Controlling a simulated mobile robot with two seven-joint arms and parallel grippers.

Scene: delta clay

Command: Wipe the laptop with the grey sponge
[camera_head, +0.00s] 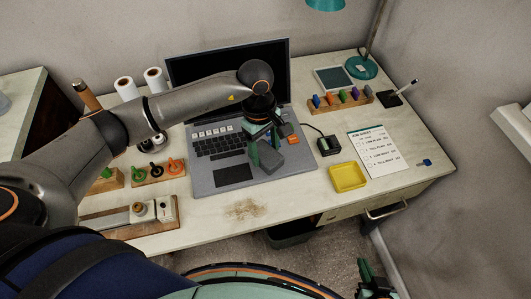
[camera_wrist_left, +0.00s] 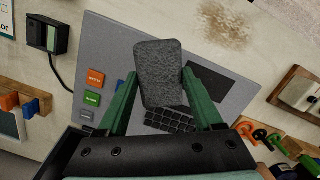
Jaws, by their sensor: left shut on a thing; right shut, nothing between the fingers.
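The open grey laptop (camera_head: 213,178) stands on the table with its dark screen raised at the back. My left gripper (camera_head: 266,145) is over the right part of the laptop's keyboard deck. It is shut on the grey sponge (camera_head: 270,158), a dark rounded block. In the left wrist view the sponge (camera_wrist_left: 158,72) sits between the green fingers, over the laptop deck (camera_wrist_left: 115,40). I cannot tell whether the sponge touches the deck. Orange, green and blue keys (camera_wrist_left: 95,77) show beside it. My right gripper (camera_head: 370,285) is at the bottom right, shut and empty, away from the table.
A brown crumb patch (camera_head: 245,209) lies on the table in front of the laptop. A yellow tray (camera_head: 347,177), a black box with a cable (camera_head: 328,145) and a paper sheet (camera_head: 378,148) lie to the right. Wooden holders (camera_head: 158,173) stand left.

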